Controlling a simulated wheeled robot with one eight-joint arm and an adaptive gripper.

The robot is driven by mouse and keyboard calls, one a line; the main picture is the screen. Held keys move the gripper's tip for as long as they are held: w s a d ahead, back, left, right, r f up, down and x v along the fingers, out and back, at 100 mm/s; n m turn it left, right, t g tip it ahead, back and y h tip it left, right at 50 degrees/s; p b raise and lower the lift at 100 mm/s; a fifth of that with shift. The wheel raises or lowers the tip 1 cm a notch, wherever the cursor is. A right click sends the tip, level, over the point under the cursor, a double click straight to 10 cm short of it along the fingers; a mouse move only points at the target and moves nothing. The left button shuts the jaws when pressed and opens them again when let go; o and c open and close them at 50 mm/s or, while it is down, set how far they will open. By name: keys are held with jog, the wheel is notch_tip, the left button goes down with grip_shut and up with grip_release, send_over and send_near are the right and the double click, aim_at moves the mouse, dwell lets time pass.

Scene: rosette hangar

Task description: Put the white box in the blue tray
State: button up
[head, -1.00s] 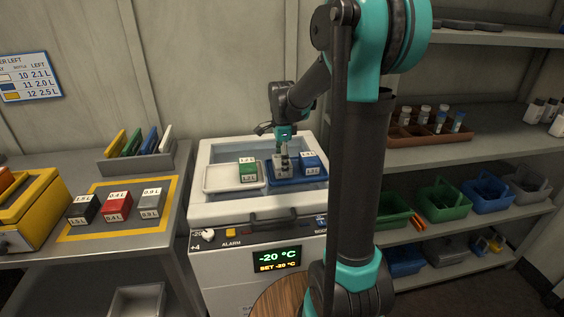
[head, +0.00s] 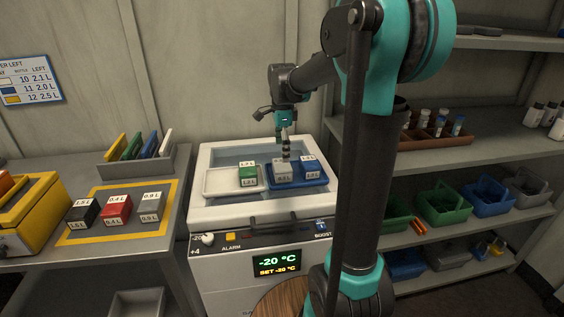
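The white box (head: 283,173), pale grey-white with a label on its front, sits in the left part of the blue tray (head: 300,186) in the open top of the freezer. A blue box (head: 310,169) stands beside it on the right in the same tray. My gripper (head: 286,157) points down just above the white box. Its fingers show as one narrow dark column, so I cannot see a gap between them. Whether the fingertips still touch the box top is too small to tell.
A white tray (head: 216,183) left of the blue one holds a green box (head: 248,175). The freezer rim (head: 245,212) surrounds both trays. On the left table, black (head: 83,214), red (head: 117,208) and grey (head: 151,206) boxes stand on a yellow-edged mat. Shelves with bins are at right.

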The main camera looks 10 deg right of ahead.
aim_at(282, 164)
notch_tip(282, 164, up, 6)
jog(key=shift+f, duration=0.1)
